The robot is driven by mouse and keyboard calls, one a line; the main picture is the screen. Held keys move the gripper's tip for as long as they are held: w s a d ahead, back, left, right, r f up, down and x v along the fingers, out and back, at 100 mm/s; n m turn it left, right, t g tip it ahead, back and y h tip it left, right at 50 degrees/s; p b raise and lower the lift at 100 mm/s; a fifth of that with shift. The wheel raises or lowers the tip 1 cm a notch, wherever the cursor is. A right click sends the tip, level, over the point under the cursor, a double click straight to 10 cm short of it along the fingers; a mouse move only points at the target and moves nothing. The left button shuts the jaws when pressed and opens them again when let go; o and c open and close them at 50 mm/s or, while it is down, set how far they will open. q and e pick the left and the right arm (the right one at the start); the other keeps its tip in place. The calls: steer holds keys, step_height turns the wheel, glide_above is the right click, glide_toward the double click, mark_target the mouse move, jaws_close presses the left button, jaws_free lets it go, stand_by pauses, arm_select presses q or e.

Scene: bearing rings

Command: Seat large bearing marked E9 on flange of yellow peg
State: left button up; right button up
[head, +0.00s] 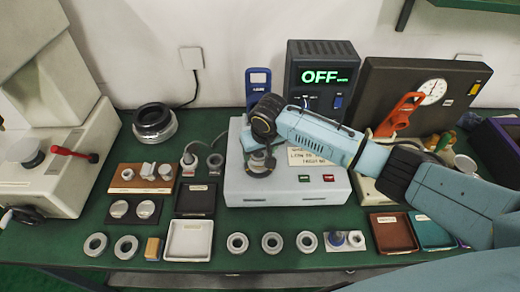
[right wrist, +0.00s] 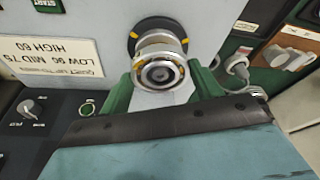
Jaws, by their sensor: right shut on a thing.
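My right gripper (head: 260,160) reaches down over the white box in the head view. In the right wrist view its green fingers (right wrist: 162,90) are closed around a silver ring-like part with yellow marks (right wrist: 160,72). A black disc with yellow marks (right wrist: 156,32) lies just behind that part; I cannot tell whether they touch. In the head view the gripper mostly hides the held part, and no E9 marking is readable. Several silver rings, among them one at the front left (head: 95,244) and one at centre (head: 237,242), lie on the bench. I cannot make out a yellow peg. My left gripper is not in view.
The white box (head: 240,188) carries a label and small buttons. A dark unit reading OFF (head: 322,77) stands behind it. A white tray (head: 204,240), a black tray (head: 195,199) and a brown tray (head: 392,233) crowd the bench. A narrow green strip at the front is clear.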

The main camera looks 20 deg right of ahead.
steer(key=shift+f, duration=0.5)
steer(key=o, duration=1.3)
steer(key=shift+f, duration=0.1)
steer(key=v, duration=1.3)
steer(key=shift+r, duration=0.25)
